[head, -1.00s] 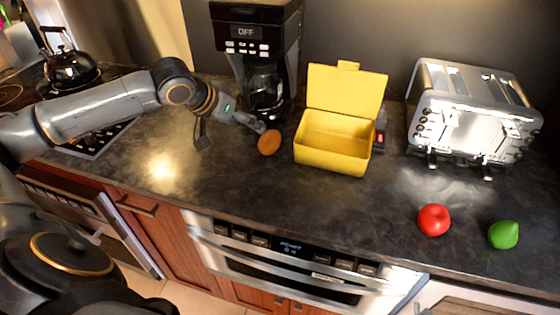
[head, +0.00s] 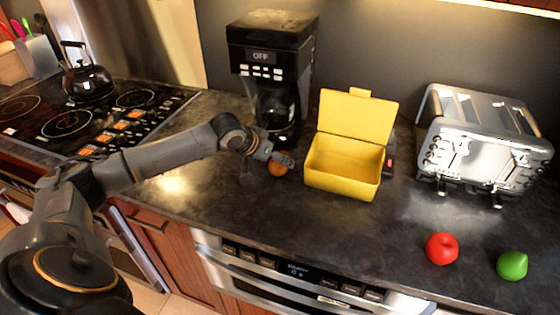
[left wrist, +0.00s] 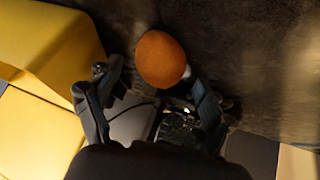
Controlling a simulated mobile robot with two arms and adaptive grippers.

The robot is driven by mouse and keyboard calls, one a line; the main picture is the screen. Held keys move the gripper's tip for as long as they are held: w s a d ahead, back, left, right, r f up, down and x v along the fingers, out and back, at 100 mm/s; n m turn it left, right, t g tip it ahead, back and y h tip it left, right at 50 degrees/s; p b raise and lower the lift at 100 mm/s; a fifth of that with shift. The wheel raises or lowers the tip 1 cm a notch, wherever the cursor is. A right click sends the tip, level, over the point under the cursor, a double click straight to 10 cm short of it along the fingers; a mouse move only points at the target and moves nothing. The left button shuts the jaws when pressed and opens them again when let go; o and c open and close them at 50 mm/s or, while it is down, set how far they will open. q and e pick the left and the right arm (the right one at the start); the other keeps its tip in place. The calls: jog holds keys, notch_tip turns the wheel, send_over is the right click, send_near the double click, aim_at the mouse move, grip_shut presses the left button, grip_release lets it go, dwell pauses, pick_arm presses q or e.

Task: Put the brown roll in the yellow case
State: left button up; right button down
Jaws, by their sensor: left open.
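The brown roll (head: 278,169) lies on the dark counter, left of the yellow case. In the left wrist view the roll (left wrist: 161,59) sits at the fingertips, nearer the right finger. My left gripper (head: 282,160) is open over the roll and partly hides it in the head view; its two fingers also show in the left wrist view (left wrist: 150,92). I cannot tell whether a finger touches the roll. The yellow case (head: 342,180) stands with its lid up and looks empty; part of it fills the left side of the left wrist view (left wrist: 40,45). My right gripper is not in view.
A coffee maker (head: 272,60) stands behind the roll. A toaster (head: 480,145) is right of the case. A red apple (head: 442,249) and a green fruit (head: 512,266) lie at the front right. A kettle (head: 86,80) sits on the stove at left.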

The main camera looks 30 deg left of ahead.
pick_arm(q)
jog(key=shift+w+d+f, duration=0.15)
jog(key=shift+w+f, duration=0.3)
jog(key=shift+f, duration=0.05)
jog(key=shift+s, duration=0.1)
jog(key=c, duration=1.3)
jog(key=shift+c, duration=0.2)
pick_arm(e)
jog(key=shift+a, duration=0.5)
pick_arm(q)
jog(key=shift+r, duration=0.15)
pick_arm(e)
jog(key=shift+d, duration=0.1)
